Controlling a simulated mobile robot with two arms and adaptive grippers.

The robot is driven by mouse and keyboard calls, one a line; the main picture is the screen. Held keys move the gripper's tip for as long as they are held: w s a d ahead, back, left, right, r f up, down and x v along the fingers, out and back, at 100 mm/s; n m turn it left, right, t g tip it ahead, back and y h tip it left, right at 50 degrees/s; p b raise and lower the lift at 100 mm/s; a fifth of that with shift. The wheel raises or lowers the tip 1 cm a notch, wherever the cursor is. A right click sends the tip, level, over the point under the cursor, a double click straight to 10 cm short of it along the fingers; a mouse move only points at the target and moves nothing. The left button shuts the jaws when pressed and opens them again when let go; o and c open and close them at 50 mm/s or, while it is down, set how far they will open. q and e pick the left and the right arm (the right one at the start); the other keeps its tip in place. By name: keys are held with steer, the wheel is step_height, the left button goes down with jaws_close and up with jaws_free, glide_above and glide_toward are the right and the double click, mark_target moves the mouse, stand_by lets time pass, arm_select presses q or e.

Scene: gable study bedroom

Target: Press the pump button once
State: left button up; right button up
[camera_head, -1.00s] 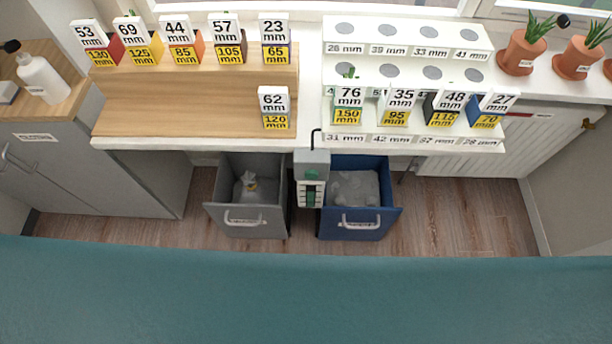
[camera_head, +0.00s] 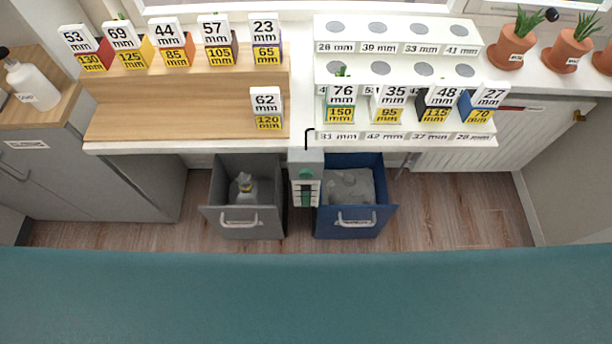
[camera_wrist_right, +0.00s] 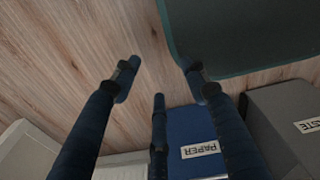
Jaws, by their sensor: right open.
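A white bottle (camera_head: 33,86) with a black pump head (camera_head: 5,53) stands upright on the wooden top at the far left of the head view. The pump head is cut by the picture's left edge. A narrow grey unit (camera_head: 306,160) with a round green button (camera_head: 305,174) hangs at the counter front, between two pulled-out bins. I cannot tell which of these is the pump button. My right gripper (camera_wrist_right: 160,88) shows in the right wrist view with its dark fingers spread and empty, above the floor and bins. My left gripper is not in view.
A grey bin (camera_head: 241,222) and a blue bin (camera_head: 352,222) stand open. Labelled blocks stand on a wooden stepped rack (camera_head: 190,90) and a white rack (camera_head: 400,50). Potted plants (camera_head: 510,50) stand at the right. Bare floor (camera_head: 110,225) shows in front of the left cabinet.

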steer(key=shift+a, duration=0.3)
jaws_close()
steer(key=shift+d, duration=0.25)
stand_by(0.8)
